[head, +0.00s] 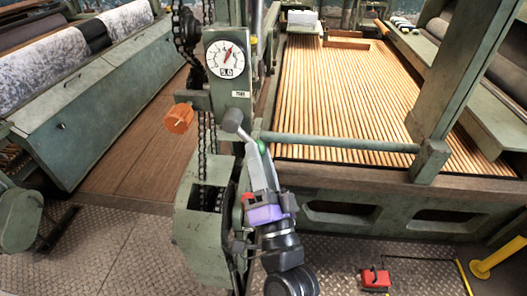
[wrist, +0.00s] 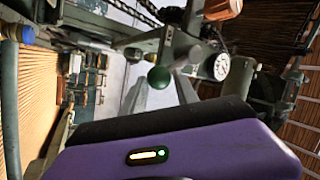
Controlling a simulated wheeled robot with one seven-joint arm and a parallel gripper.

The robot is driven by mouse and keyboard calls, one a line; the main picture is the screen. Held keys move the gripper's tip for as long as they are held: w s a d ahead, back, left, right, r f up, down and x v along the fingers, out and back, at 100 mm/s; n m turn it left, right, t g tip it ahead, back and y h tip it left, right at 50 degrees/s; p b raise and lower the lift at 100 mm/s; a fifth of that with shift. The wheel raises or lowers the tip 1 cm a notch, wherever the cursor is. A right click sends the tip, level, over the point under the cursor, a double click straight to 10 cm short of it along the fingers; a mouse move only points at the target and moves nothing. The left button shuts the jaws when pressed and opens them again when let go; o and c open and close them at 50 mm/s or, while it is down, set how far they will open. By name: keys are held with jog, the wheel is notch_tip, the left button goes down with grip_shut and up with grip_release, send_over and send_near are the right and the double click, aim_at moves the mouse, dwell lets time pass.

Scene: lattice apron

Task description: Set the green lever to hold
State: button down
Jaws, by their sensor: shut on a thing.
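The green lever has a rounded green knob (head: 262,147) at the end of a grey arm, which slopes down and right from a pivot (head: 232,120) on the green machine post. The green knob (wrist: 159,77) also shows near the middle of the wrist view. My gripper (head: 258,157), with its purple body below, reaches up to the knob from the front. In the wrist view its two grey fingers flank the knob, and it is shut on the lever. The exact finger contact is partly hidden. No hold marking is readable.
A round white dial (head: 225,60) sits on the post above the lever. An orange knob (head: 179,118) sticks out to the left, and a chain hangs behind the post. A horizontal green bar (head: 340,143) runs right beside the gripper. A red box (head: 375,278) lies on the floor.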

jog(key=shift+w+a+f+m+t+h+b, duration=0.1)
jog(key=shift+a+f+m+t+h+b, duration=0.25)
jog(key=shift+m+h, duration=0.65)
jog(key=shift+w+a+f+m+t+h+b, duration=0.15)
jog(key=shift+a+m+t+h, duration=0.35)
jog(key=shift+m, duration=0.9)
jog(key=shift+a+f+m+t+h+b, duration=0.15)
jog(key=shift+a+f+m+t+h, duration=0.25)
jog(key=shift+m+h, duration=0.6)
jog(key=shift+a+r+m, duration=0.15)
jog(key=shift+r+m, duration=0.05)
jog(key=shift+m, duration=0.2)
jog(key=c, duration=1)
grip_release()
jog(key=shift+a+f, duration=0.1)
jog(key=v, duration=0.7)
jog(key=shift+s+f+b, duration=0.2)
jog(key=shift+s+b, duration=0.15)
jog(key=shift+b, duration=0.1)
